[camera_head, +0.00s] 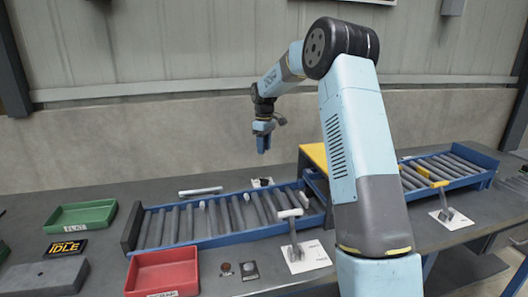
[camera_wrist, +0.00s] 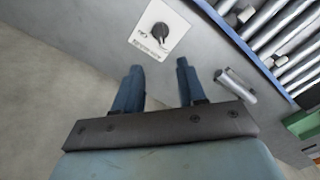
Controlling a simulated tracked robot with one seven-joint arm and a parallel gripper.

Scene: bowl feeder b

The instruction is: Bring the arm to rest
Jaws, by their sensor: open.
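My gripper (camera_head: 263,144) hangs in the air above the back of the workbench, pointing down, with the arm bent over from the right. In the wrist view my gripper (camera_wrist: 158,85) has its two blue fingers apart with nothing between them. Beyond the fingertips, a black rotary knob (camera_wrist: 161,37) on a white plate lies on the bench surface. The gripper touches nothing that I can see.
A blue-framed roller conveyor (camera_head: 225,217) runs below the gripper, and another conveyor (camera_head: 450,170) stands right. A green tray (camera_head: 81,217), a red tray (camera_head: 163,272) and an IDLE sign (camera_head: 66,247) are at left. A lever (camera_head: 293,235) stands in front. The air around the gripper is clear.

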